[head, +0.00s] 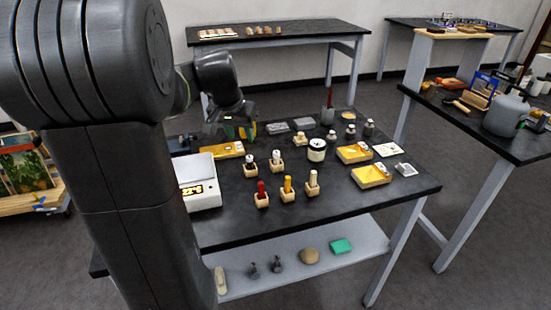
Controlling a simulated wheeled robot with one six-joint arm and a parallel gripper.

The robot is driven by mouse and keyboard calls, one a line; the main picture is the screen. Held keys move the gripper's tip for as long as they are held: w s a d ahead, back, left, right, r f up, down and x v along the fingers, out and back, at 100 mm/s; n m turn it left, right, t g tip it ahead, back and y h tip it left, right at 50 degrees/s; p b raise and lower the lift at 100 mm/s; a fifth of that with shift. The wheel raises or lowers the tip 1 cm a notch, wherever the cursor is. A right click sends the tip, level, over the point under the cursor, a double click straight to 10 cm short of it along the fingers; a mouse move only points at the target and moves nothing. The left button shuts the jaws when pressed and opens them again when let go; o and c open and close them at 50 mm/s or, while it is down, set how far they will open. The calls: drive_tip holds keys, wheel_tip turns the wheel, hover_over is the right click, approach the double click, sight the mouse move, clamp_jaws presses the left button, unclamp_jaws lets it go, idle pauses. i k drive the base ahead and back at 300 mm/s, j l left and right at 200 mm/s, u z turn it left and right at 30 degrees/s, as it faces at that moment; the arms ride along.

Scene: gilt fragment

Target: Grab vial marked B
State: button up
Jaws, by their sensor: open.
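My gripper (241,130) is at the left back of the black table, partly hidden by my own arm. Its jaws are small in the picture, and I see nothing held in them. Several small vials or bottles stand in wooden blocks right of and nearer than it, including a red one (261,189), a yellow one (287,184), a pale one (312,178) and dark-and-white ones (249,161) (276,157). Small grey bottles (350,132) (369,128) stand at the back right. No letter B is readable on any of them.
A white scale (202,197) stands at the left. A white jar (316,150) stands mid-table, with yellow trays (371,176) (354,152) to its right. The black table's (350,213) front right is clear. A lower shelf (290,284) holds several small things.

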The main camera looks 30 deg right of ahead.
sight(277, 154)
drive_tip(key=l+u, duration=0.2)
drive_tip(key=l, duration=0.25)
drive_tip(key=k+l+u, duration=0.2)
drive_tip(key=l, duration=0.25)
drive_tip(key=l+u, duration=0.2)
drive_tip(key=l, duration=0.2)
